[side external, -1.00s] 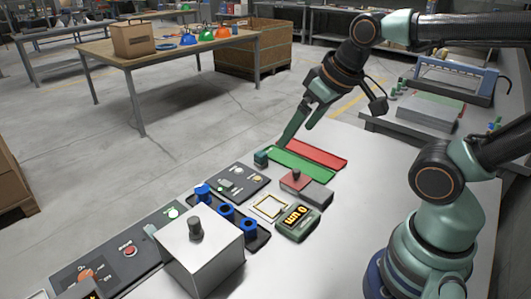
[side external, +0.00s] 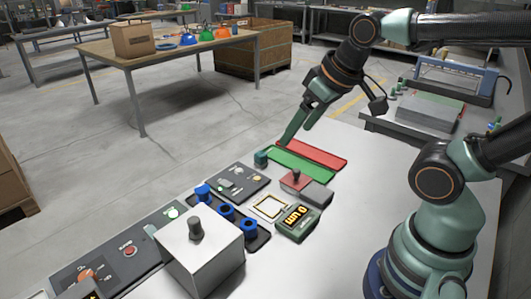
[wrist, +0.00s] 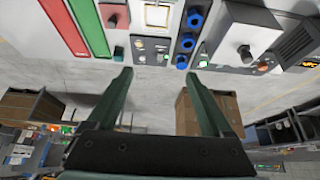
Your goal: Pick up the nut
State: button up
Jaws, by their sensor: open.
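I cannot single out the nut for certain. A small teal block-like piece (side external: 261,158) stands at the left end of the green strip (side external: 298,164); it also shows just ahead of the left finger in the wrist view (wrist: 118,54). Blue ring-like pieces (side external: 227,211) sit in a dark tray (side external: 262,238) and show in the wrist view (wrist: 182,62). My gripper (side external: 296,135) is above the far side of the bench, over the strips, near the teal piece. Its fingers are spread with nothing between them in the wrist view (wrist: 158,73).
A grey box with a knob (side external: 200,255) stands at the front. A control panel (side external: 232,183), a red and grey block (side external: 308,188) and a green display unit (side external: 297,224) lie near the strips.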

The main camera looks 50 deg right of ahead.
jog(key=n+g, duration=0.6)
jog(key=n, duration=1.3)
send_over(248, 219)
notch_tip(248, 219, down, 11)
jog(key=f, duration=0.8)
jog(key=s+a+f, duration=0.1)
jog(key=f, duration=0.3)
jog(key=shift+f, duration=0.1)
grip_shut()
